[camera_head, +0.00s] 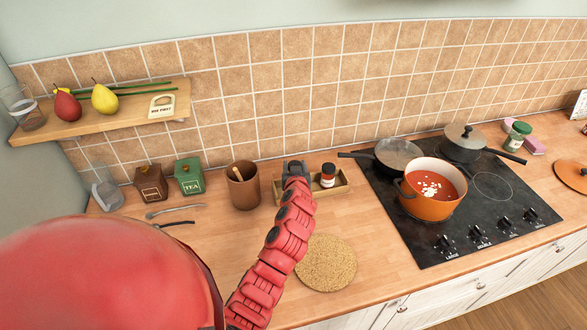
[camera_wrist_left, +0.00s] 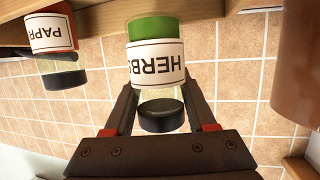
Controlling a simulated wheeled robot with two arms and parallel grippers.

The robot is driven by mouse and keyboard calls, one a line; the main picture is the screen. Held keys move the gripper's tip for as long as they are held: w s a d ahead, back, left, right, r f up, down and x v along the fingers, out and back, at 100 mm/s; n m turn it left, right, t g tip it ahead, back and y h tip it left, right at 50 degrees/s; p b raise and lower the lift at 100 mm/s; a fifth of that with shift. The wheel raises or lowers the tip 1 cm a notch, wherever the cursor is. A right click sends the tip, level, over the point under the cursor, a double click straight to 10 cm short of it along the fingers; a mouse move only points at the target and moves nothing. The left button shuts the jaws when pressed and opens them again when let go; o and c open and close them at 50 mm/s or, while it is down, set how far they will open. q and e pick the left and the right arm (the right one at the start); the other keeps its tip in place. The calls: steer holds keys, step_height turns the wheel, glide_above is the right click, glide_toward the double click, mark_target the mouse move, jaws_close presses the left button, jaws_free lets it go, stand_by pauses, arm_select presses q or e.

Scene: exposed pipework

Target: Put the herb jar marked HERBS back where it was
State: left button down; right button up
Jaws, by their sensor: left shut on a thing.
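My left gripper (camera_head: 297,170) is shut on the herb jar (camera_wrist_left: 155,62), with a finger on each side of it (camera_wrist_left: 157,95). The left wrist view is upside down and shows the white HERBS label, green contents and black lid; the jar is upright. In the head view my gripper hides the jar, over the left part of a small wooden rack (camera_head: 337,192). In the wrist view the jar's base overlaps the rack's edge; I cannot tell whether it touches. A paprika jar (camera_head: 328,177) stands in the rack just right of my gripper and also shows in the wrist view (camera_wrist_left: 52,35).
A brown pot (camera_head: 243,188) with a utensil stands left of the rack. A round cork mat (camera_head: 326,264) lies in front. The black hob (camera_head: 440,215) with an orange soup pot (camera_head: 430,203) and a pan (camera_head: 392,152) is to the right. Tiles rise behind.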

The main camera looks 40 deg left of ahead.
arm_select(q)
steer(key=f, duration=0.1)
steer(key=f+p, duration=0.1)
steer(key=f, duration=0.1)
steer(key=shift+w+a+f+p, duration=0.1)
steer(key=shift+a+p, duration=0.2)
steer(key=shift+f, duration=0.2)
steer(key=shift+f, duration=0.15)
steer(key=shift+c, duration=1)
jaws_free()
